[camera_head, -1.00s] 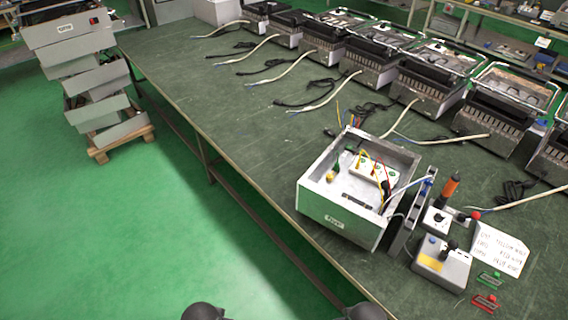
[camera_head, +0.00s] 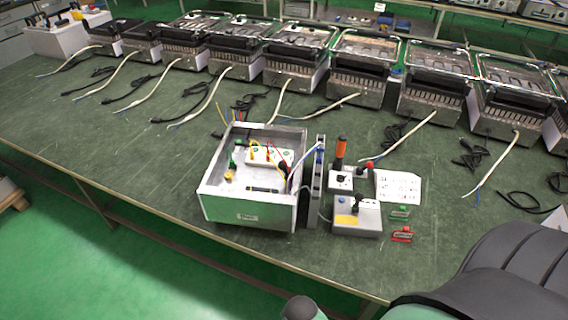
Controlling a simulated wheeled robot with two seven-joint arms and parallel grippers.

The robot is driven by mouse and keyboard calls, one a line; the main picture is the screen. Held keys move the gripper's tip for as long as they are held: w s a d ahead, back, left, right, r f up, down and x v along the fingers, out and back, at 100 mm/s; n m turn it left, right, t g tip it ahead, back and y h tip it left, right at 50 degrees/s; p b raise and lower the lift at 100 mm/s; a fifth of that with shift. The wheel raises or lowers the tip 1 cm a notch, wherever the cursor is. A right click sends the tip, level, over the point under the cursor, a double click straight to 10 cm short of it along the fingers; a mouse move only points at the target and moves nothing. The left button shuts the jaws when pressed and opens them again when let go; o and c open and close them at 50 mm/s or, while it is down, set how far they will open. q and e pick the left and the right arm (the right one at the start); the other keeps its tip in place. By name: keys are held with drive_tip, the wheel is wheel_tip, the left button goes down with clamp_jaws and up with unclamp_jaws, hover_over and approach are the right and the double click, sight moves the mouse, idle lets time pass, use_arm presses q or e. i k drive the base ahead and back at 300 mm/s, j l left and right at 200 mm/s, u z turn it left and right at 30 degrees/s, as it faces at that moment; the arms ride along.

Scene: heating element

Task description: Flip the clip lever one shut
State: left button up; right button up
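A small green part and a yellow part sit at the box's left inside. The clip levers are too small to make out clearly. Dark rounded parts of my arms show at the bottom and lower right. Neither of my grippers is visible, so I cannot see their fingers.
Right of the box are a grey upright strip (camera_head: 316,180), a grey control box (camera_head: 357,217), an orange-handled screwdriver (camera_head: 341,150), a paper note (camera_head: 398,187), a green clip (camera_head: 400,212) and a red clip (camera_head: 402,234). Heaters with loose cables line the back. The table (camera_head: 120,170) is clear at left.

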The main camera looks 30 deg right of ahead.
sight(282, 165)
drive_tip(key=k+l, duration=0.4)
drive_tip(key=k+l+u, duration=0.1)
drive_tip(key=k+l, duration=0.3)
drive_tip(key=k, duration=0.15)
